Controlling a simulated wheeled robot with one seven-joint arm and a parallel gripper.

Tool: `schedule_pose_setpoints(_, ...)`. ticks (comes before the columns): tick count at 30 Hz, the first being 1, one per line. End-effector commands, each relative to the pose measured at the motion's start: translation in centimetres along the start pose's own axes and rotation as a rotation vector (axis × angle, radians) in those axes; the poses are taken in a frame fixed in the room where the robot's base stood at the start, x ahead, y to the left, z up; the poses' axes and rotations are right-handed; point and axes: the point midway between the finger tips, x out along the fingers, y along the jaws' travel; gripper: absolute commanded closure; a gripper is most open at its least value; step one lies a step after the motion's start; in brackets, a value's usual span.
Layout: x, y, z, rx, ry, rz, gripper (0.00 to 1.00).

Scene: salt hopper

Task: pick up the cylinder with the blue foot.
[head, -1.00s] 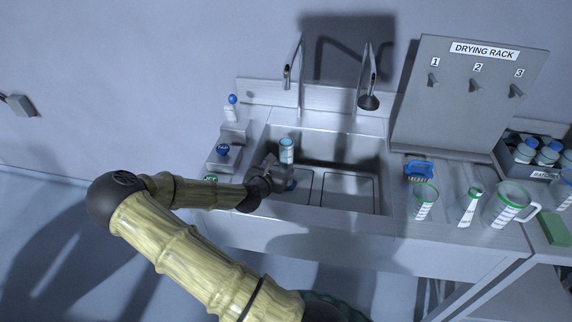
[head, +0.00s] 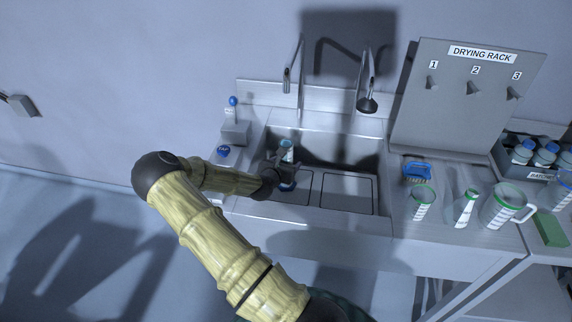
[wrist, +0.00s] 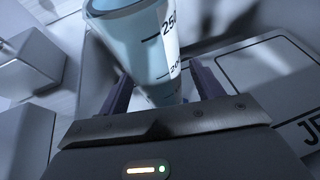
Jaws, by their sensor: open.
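The cylinder (head: 287,145) is a clear, pale blue measuring tube standing in the left part of the sink. Its blue foot (head: 287,187) shows below my gripper, and its middle is hidden by the gripper. In the wrist view the cylinder (wrist: 140,40) rises between my fingers, with its open rim toward the camera and a white scale strip on its side. My gripper (wrist: 163,88) is open, with one dark finger on each side of the cylinder. I cannot tell whether either finger touches it. In the head view my gripper (head: 281,168) is at the cylinder's mid-height.
The sink (head: 350,190) has steel walls and a tap (head: 287,75) behind it. A soap bottle (head: 233,105) and a blue-topped item (head: 223,151) stand left. A brush (head: 417,172), green-rimmed vessels (head: 422,205) and the drying rack (head: 465,110) are right.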

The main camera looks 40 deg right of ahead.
Motion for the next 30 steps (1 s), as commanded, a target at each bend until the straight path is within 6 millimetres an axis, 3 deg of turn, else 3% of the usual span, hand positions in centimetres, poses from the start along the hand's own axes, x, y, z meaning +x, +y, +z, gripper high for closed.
schedule_pose_setpoints(4, 0.78, 0.0, -0.02, 0.001, 0.0, 0.001, 0.34)
schedule_pose_setpoints(19, 0.74, 0.01, -0.03, 0.001, 0.0, 0.001, 0.36)
schedule_pose_setpoints(27, 0.74, 0.01, -0.03, 0.001, 0.0, 0.001, 0.89)
schedule_pose_setpoints(29, 0.74, 0.02, 0.07, 0.001, -0.002, 0.001, 0.98)
schedule_pose_setpoints(30, 0.74, 0.02, 0.07, 0.001, -0.002, 0.001, 0.98)
